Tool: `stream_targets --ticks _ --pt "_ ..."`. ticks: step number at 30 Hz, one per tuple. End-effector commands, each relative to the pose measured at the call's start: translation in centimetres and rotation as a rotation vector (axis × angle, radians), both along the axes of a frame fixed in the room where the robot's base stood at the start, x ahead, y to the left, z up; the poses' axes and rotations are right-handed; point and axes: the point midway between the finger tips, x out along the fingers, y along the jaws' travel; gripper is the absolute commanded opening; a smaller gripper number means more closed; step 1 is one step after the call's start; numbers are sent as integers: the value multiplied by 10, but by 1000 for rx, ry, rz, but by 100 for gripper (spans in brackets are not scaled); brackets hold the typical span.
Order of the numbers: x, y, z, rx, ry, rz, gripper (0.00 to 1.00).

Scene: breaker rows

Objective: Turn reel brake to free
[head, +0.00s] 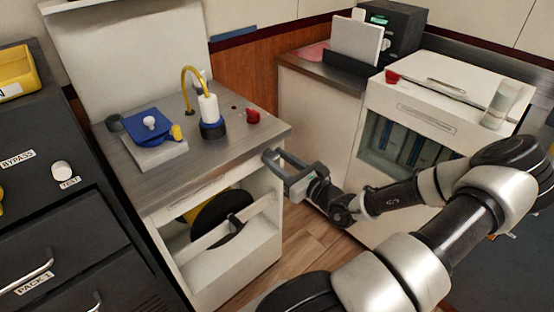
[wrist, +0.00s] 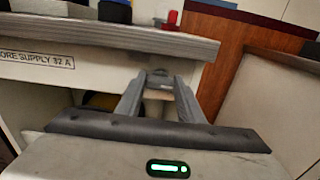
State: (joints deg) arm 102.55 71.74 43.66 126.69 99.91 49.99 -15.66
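The cable reel (head: 222,218), a dark disc with yellow behind it, sits in the open front of the white cabinet (head: 268,262), behind a pale slanted bar. No part reads clearly as its brake, and no free mark is legible. A red knob (head: 253,117) stands on the countertop's right side; it also shows in the wrist view (wrist: 171,18). My gripper (head: 273,160) is at the cabinet's front right corner, just below the counter edge. In the wrist view its fingers (wrist: 159,82) stand apart, with a small grey piece between their tips that I cannot identify.
The steel counter edge (wrist: 110,35) overhangs close ahead of my gripper. On the counter are a blue device (head: 150,125) and a white bottle (head: 209,108) with a yellow hose. A second white cabinet (head: 420,115) stands right. Open floor (head: 310,245) lies between the cabinets.

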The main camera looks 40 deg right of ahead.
Motion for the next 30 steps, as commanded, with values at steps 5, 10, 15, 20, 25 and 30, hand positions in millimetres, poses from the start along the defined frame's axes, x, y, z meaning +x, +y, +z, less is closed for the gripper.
stream_targets --ticks 5,10,15,20,25,30 --pt "0 0 0 -1 0 1 12" --pt "0 1 1 -20 -2 2 12" --pt "0 1 3 -84 -6 3 12" --pt "0 2 4 -193 -14 5 12" --pt "0 3 3 -345 -27 4 12" --pt "0 4 2 -507 -41 5 12"
